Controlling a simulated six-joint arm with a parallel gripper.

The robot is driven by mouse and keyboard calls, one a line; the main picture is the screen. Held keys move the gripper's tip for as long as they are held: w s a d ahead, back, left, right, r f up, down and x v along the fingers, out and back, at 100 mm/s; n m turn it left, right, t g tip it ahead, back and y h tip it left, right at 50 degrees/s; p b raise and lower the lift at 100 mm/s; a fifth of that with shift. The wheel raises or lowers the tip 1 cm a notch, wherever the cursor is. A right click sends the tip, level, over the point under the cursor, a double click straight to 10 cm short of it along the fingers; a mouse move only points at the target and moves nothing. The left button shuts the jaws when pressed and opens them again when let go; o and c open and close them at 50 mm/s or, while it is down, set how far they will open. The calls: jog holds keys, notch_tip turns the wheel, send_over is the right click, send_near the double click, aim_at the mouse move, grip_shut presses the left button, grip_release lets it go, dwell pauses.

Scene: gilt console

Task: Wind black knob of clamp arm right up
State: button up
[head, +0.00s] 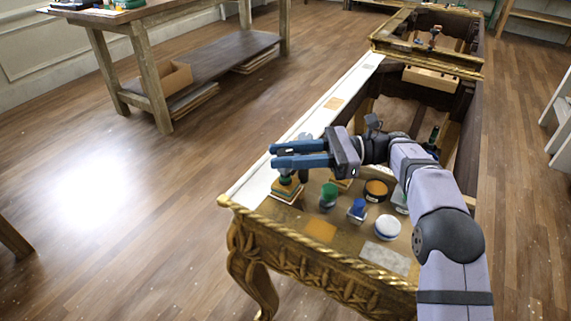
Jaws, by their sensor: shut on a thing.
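My gripper (273,156) reaches left over the near-left corner of the gilt console, its two blue fingers lying level. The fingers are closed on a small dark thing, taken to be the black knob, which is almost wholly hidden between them. A dark part shows just above the fingers, over the pale edge strip. Below the fingers, a small dark green piece stands above a stack of coloured blocks (287,190). The clamp arm itself cannot be told apart clearly at this size.
The gilt console (330,258) bears a green-topped jar (329,193), a blue item (357,209), a white round tub (387,228) and a dark tub with an orange top (376,190). Its open frame runs back to the right. Floor is free at left.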

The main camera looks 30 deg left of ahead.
jog(key=shift+w+r+n+g+h, duration=0.25)
jog(key=shift+n+g+h, duration=0.15)
jog(key=shift+n+g, duration=0.1)
jog(key=shift+s+f+n+g+h+p, duration=0.2)
jog(key=shift+n+g+h+p, duration=0.1)
jog(key=shift+g+h+p, duration=0.15)
jog(key=o, duration=1.1)
jog(key=shift+d, duration=0.1)
jog(key=shift+r, duration=0.1)
